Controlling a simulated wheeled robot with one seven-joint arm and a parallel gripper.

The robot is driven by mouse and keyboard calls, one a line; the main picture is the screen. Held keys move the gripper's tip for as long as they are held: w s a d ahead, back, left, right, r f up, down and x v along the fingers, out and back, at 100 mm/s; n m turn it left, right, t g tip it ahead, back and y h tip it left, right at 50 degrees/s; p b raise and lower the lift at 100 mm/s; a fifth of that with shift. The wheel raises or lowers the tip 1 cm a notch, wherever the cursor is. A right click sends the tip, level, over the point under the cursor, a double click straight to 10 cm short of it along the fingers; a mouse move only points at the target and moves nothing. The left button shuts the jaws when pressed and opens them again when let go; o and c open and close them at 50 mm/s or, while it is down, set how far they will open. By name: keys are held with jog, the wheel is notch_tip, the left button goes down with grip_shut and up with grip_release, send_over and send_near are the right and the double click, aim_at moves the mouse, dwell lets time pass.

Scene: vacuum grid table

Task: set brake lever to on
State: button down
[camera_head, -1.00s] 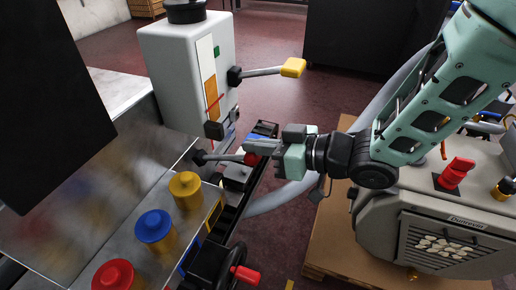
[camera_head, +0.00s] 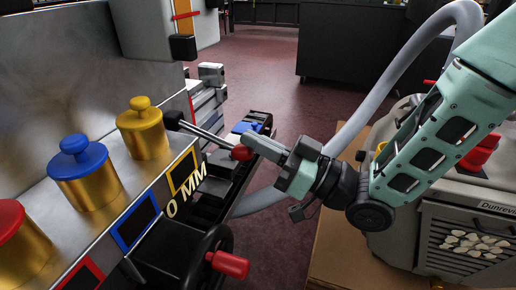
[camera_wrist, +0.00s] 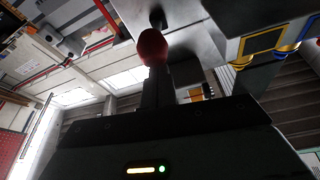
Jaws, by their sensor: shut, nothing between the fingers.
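A lever with a metal rod (camera_head: 205,136) and a red knob (camera_head: 241,152) sticks out to the right from a black pivot (camera_head: 173,119) beside the metal housing. In the head view its rod slopes down towards the knob. My gripper (camera_head: 250,142) is shut, with its fingertips right at the knob and nothing between them. In the wrist view the red knob (camera_wrist: 153,47) is just beyond the tips of my closed fingers (camera_wrist: 157,92). I cannot tell whether they touch. No on or off marking is legible by the lever.
Brass canisters with yellow (camera_head: 141,104), blue (camera_head: 75,156) and red tops stand left on the metal table. A black handwheel with a red handle (camera_head: 228,264) is below my gripper. A grey hose (camera_head: 352,130) and a grey machine (camera_head: 460,235) are to the right.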

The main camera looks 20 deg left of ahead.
jog(key=shift+f+b, duration=0.35)
jog(key=shift+f, duration=0.2)
